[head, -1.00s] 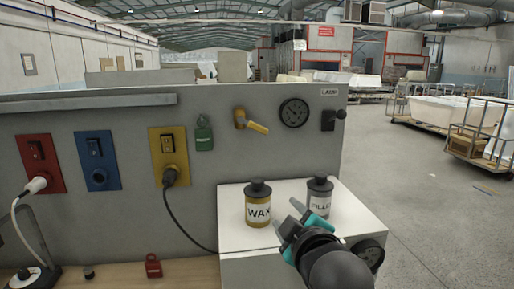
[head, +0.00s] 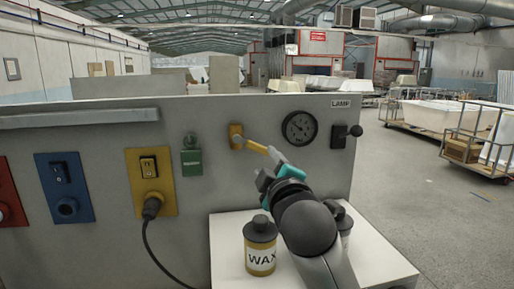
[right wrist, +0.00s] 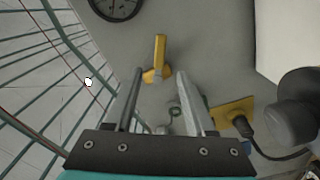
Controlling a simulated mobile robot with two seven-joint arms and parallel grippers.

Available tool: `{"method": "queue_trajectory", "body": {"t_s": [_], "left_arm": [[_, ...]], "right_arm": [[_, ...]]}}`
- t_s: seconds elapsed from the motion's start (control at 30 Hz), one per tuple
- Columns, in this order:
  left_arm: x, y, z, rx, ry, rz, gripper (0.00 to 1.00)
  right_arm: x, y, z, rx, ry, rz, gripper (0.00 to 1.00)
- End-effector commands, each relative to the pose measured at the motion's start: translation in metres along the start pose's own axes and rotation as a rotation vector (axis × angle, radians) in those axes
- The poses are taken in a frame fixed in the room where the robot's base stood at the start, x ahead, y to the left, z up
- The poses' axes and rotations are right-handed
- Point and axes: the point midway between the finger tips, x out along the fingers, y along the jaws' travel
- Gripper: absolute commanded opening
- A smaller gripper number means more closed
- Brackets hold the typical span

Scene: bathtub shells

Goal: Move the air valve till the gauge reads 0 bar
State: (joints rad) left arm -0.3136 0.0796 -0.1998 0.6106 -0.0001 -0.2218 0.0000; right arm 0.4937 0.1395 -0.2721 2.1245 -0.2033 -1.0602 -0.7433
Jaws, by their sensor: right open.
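The yellow air valve (head: 236,135) is on the grey panel, its lever slanting down to the right. The round dark gauge (head: 299,127) is just right of it; its reading is too small to tell. My right gripper (head: 268,176) is open at the free end of the lever, partly in front of it. In the right wrist view the yellow valve (right wrist: 159,58) shows beyond and between the two open fingers (right wrist: 160,76). I cannot tell whether they touch it. The gauge (right wrist: 116,6) is cut off at the top there. My left gripper is not in view.
A wax jar (head: 260,246) stands on the white box below, with another jar (head: 341,215) mostly hidden behind my right arm. A green padlock (head: 191,157) hangs left of the valve. A black lamp switch (head: 341,136) is right of the gauge.

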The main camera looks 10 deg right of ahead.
Motion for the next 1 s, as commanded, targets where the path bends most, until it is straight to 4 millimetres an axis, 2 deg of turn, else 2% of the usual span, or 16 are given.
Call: {"method": "queue_trajectory", "body": {"t_s": [0.33, 0.6, 0.8, 1.0], "left_arm": [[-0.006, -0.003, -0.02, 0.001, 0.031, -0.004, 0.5], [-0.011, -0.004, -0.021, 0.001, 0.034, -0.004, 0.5], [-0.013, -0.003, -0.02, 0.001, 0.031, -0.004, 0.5], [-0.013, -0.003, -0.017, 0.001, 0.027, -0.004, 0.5]], "right_arm": [[0.049, 0.001, 0.0, 0.001, -0.002, 0.0, 0.55], [0.082, 0.001, 0.0, 0.001, -0.001, 0.0, 0.55], [0.1, 0.001, 0.0, 0.001, -0.001, 0.0, 0.55], [0.107, 0.0, 0.001, 0.001, -0.001, 0.0, 0.55]]}}
